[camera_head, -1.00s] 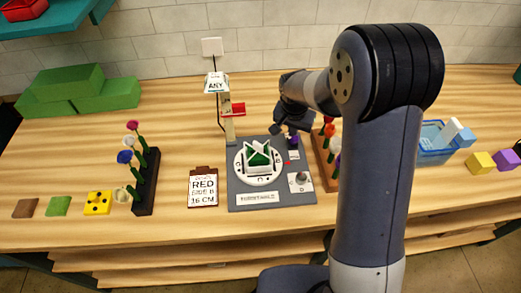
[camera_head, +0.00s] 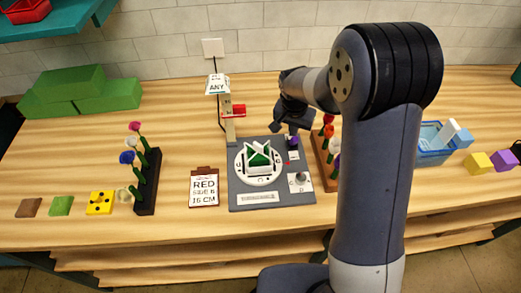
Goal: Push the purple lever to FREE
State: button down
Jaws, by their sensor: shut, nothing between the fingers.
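The purple lever (camera_head: 293,143) stands at the right rear part of the grey station plate (camera_head: 236,203). A small white label (camera_head: 293,155) lies just in front of it; its lettering is too small to read. My gripper (camera_head: 289,130) hangs above and just behind the lever, pointing down, with its fingers shut and empty. The fingertips are small and dark here, so I cannot tell whether they touch the lever.
A round white turntable (camera_head: 243,177) with a green and white piece sits left of the lever. A grey knob (camera_head: 299,178) is in front. A wooden flower rack (camera_head: 323,172) stands close on the right. A post with a red bracket (camera_head: 238,111) rises behind left.

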notch_tip(320, 180, up, 5)
jog(key=p, duration=0.2)
jog(key=shift+r+p, duration=0.2)
jog(key=shift+p, duration=0.1)
jog(key=shift+f, duration=0.1)
notch_tip(320, 180, down, 6)
jog(key=b, duration=0.3)
dwell(0.3)
jog(key=shift+d, duration=0.1)
